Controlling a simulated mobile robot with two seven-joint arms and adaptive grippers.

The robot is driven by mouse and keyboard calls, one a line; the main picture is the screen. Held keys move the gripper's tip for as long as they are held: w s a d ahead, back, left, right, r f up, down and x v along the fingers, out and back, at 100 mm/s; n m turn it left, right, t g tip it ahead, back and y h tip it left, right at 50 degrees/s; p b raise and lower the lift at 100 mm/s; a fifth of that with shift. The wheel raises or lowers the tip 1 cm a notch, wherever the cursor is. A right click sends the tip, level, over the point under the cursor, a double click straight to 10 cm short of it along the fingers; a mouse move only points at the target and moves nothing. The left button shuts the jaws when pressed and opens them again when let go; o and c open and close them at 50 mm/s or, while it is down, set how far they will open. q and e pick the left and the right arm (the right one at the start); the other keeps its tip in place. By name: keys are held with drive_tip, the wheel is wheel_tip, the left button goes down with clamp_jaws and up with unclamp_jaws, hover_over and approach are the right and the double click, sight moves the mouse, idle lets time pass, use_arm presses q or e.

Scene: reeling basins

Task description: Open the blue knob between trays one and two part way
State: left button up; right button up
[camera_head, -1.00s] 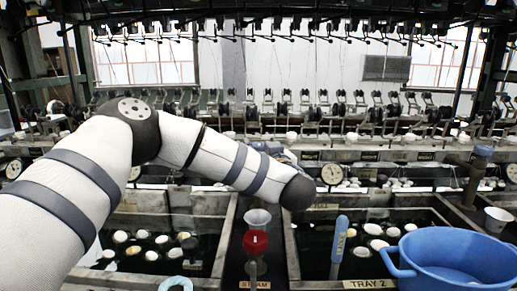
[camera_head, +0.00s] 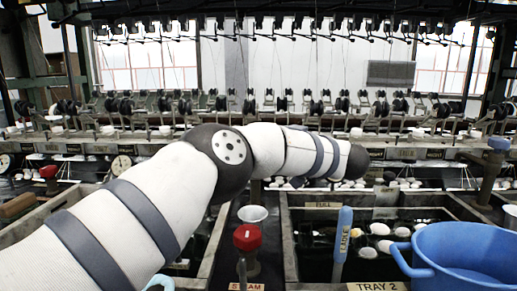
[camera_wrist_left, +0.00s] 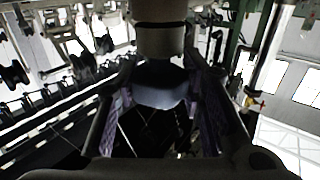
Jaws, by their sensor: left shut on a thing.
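In the left wrist view, the fingers of my left gripper (camera_wrist_left: 158,98) stand on both sides of a rounded blue-grey knob (camera_wrist_left: 162,88) under a pale post, closed on it. In the head view my left arm reaches across the middle. Its end hides the gripper and the knob. Tray two (camera_head: 290,245), with a "TRAY 2" label, is at right of centre. Tray one (camera_head: 207,250) is at left, mostly behind my arm. My right gripper is in neither view.
A red knob (camera_head: 247,238) above a "STEAM" label and a pale cup (camera_head: 252,214) stand between the trays. Another blue knob (camera_head: 498,144) tops a far-right post.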

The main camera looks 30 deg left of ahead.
use_arm(q)
drive_tip(key=shift+g, duration=0.3)
drive_tip(key=o, duration=1.2)
drive_tip(key=shift+c, duration=0.2)
drive_tip(key=d, duration=1.2)
drive_tip(key=shift+s, duration=0.4)
